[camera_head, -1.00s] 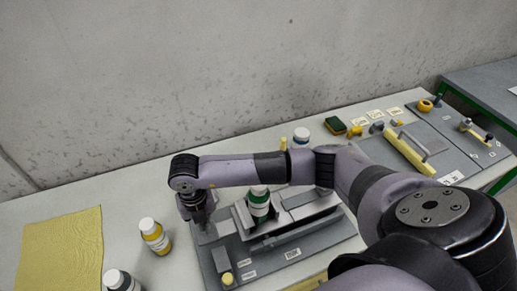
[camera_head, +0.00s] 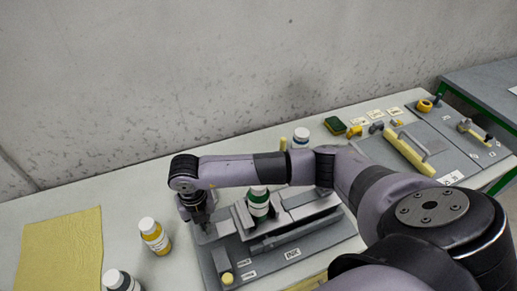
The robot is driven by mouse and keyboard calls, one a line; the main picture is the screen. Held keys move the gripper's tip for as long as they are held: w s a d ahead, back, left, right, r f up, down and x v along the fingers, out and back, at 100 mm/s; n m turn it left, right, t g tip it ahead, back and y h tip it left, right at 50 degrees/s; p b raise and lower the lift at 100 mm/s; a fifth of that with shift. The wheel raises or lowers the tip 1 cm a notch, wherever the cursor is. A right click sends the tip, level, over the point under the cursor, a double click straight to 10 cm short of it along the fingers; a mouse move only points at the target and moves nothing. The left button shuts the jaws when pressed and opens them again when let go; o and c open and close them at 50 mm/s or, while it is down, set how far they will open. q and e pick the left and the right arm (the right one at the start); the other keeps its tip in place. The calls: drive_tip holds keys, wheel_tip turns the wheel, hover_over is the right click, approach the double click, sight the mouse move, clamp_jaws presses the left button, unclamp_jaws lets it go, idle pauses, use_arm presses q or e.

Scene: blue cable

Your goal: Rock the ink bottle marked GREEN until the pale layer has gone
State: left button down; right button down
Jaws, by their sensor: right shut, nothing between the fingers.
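A bottle with a white cap and a green band (camera_head: 258,203) sits in the grey rocker fixture (camera_head: 305,209) on a grey base plate (camera_head: 318,244). My arm passes just behind and above it. The lettering on its band is too small to read, and I cannot make out a pale layer. My right gripper (camera_head: 204,226) points down at the left end of the plate, left of the bottle and apart from it. It is shut and empty, low over the plate. My left gripper is not in view.
A yellow bottle (camera_head: 156,238) and a dark bottle (camera_head: 121,281) stand left of the plate. A yellow cloth (camera_head: 62,255) lies at far left. A yellow knob (camera_head: 228,279) is at the plate's front. Another white-capped bottle (camera_head: 300,138) and a sponge (camera_head: 335,125) are behind my arm.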

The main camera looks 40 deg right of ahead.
drive_tip(key=shift+f, duration=0.1)
idle(0.3)
drive_tip(key=shift+f+b, duration=0.3)
drive_tip(key=shift+s+f+b, duration=0.1)
drive_tip(key=shift+f+b, duration=2.2)
drive_tip(key=shift+f, duration=0.45)
drive_tip(key=shift+r+p, duration=2.1)
drive_tip(key=shift+r, duration=1)
drive_tip(key=shift+f, duration=0.15)
drive_tip(key=shift+f+b, duration=2.75)
drive_tip(key=shift+f, duration=0.3)
drive_tip(key=shift+r+p, duration=1.4)
drive_tip(key=shift+r, duration=0.5)
drive_tip(key=shift+r+p, duration=0.85)
drive_tip(key=shift+r, duration=0.45)
